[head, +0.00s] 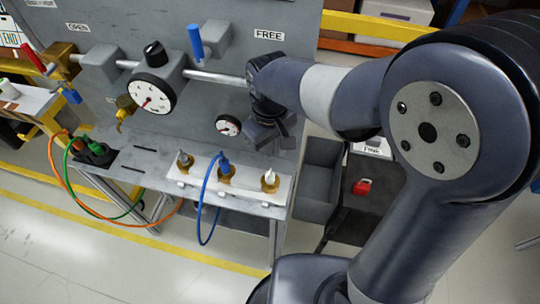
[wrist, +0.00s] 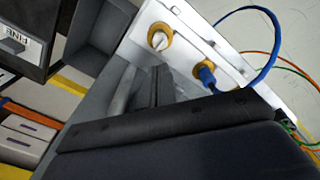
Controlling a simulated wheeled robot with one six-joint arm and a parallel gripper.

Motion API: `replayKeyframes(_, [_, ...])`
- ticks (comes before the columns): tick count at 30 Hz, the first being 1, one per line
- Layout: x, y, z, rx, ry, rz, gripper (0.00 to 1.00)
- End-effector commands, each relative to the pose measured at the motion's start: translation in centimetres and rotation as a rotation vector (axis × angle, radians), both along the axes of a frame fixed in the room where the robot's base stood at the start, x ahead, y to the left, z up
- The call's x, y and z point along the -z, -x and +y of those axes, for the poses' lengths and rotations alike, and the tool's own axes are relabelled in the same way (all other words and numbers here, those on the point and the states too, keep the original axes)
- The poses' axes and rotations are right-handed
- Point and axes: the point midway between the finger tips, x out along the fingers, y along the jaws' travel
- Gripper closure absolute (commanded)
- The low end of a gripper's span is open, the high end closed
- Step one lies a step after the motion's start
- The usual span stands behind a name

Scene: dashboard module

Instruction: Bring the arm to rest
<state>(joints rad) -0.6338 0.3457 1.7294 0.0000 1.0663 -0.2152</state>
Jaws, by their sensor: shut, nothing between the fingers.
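My arm reaches in from the right of the head view and bends down at the wrist in front of the grey panel (head: 225,45). My gripper (head: 280,139) is shut and empty, beside the small lower gauge (head: 228,126) and above the right end of the white socket strip (head: 198,186). The gripper body fills the lower part of the wrist view, with its fingers partly hidden behind a dark bar. Past them the wrist view shows the strip with a white-tipped socket (wrist: 159,37) and a blue plug (wrist: 205,76).
A large gauge (head: 152,94) and a pipe run along the panel, with a blue handle (head: 195,41) and a red handle (head: 33,57). Blue (head: 205,200), green and orange cables hang in front. A grey bin (head: 319,180) and a red object (head: 362,187) sit below my forearm.

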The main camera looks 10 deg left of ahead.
Motion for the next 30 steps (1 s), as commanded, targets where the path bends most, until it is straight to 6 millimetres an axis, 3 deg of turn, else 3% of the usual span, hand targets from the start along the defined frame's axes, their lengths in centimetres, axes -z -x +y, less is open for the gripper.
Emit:
replayKeyframes(6, [-3.6,0.0,0.0,0.000,-0.002,-0.003,1.00])
replayKeyframes(12, [-4.7,0.0,0.0,0.000,0.000,0.000,1.00])
replayKeyframes(23, [-4.5,0.0,0.0,0.000,0.002,0.001,1.00])
replayKeyframes(30, [-1.4,0.1,0.0,0.000,0.004,0.005,1.00])
